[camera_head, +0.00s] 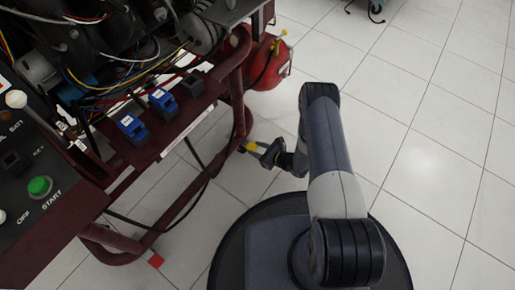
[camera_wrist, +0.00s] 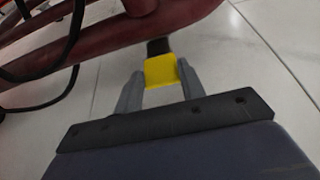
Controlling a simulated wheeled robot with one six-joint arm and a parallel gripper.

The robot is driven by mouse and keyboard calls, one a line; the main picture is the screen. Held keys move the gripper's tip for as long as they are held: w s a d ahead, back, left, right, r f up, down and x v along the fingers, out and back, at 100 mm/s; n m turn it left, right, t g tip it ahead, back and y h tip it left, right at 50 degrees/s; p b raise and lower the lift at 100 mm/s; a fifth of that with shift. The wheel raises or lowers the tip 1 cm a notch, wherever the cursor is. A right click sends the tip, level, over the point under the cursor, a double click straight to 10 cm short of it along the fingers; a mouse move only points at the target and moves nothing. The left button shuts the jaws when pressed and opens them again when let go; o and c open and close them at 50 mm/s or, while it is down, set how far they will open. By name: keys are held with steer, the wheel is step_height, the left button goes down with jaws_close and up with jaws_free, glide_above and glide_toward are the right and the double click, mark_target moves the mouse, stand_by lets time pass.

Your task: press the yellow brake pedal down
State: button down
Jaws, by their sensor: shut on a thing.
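The yellow brake pedal (camera_wrist: 161,72) is a small yellow block on a dark stem in the wrist view. It sits between the two fingers of my gripper (camera_wrist: 158,85), which is shut on it. In the head view the yellow pedal (camera_head: 251,147) shows beside the dark red frame tube, with my gripper (camera_head: 258,149) at it. The far end of the stem is hidden behind the frame tube.
The dark red engine stand (camera_head: 236,95) fills the left, with blue connectors (camera_head: 131,125) and a green start button (camera_head: 40,186). A black cable (camera_head: 190,203) hangs near the tube. A red tank (camera_head: 268,64) stands behind. Tiled floor (camera_head: 440,150) is open on the right.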

steer(key=shift+d+f+t+y, duration=0.1)
steer(key=shift+f+t+y, duration=0.8)
steer(key=shift+f+y, duration=0.2)
steer(key=c, duration=0.9)
jaws_free()
steer(key=shift+s, duration=0.1)
steer(key=p+v, duration=0.3)
steer(key=v, duration=0.7)
steer(key=shift+s+d, duration=0.2)
steer(key=shift+d, duration=0.1)
